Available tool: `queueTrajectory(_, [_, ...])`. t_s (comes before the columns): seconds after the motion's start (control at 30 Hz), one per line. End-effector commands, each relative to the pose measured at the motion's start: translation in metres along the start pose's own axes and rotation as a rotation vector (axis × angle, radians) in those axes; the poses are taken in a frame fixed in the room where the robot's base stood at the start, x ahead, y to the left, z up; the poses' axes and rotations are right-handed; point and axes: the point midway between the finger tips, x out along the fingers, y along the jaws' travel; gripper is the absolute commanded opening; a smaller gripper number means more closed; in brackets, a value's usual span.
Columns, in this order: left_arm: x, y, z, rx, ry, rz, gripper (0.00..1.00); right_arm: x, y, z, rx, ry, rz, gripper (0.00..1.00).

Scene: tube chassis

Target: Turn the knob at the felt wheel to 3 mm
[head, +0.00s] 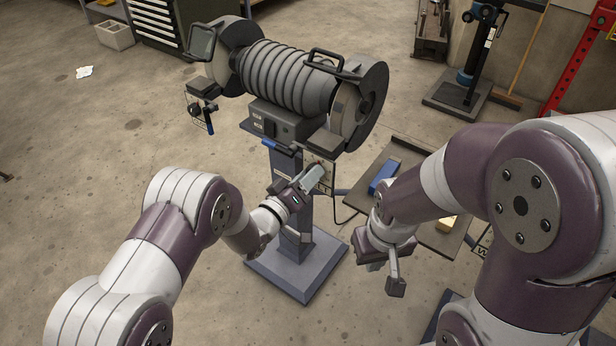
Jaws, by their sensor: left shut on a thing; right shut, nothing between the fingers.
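A grey bench grinder (275,75) stands on a blue-grey pedestal, with a guarded wheel at each end; which wheel is felt is hard to tell. My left gripper (315,176) is shut just below the right-hand wheel housing (350,110), in front of a small pale scale plate (326,182). It appears to hold the knob there, which the fingers hide. The scale marks are too small to read. My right gripper (394,277) is shut and empty, low in front of the tray.
A blue handle (283,146) sticks out close to my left gripper. A dark tray (404,153) right of the pedestal holds a blue block (382,176) and a yellowish block (446,222). The pedestal base (297,280) spreads on the floor. Floor at the left is open.

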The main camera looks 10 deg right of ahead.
Motion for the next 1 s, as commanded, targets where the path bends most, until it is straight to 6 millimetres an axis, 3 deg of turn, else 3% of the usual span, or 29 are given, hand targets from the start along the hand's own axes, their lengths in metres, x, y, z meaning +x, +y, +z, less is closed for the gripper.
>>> queueTrajectory(1.0, [0.0, -0.001, 0.0001, -0.88, 0.001, 0.0, 0.09, -0.0079, 0.0, -0.0009, 0.0, 0.0, 0.0, 0.0])
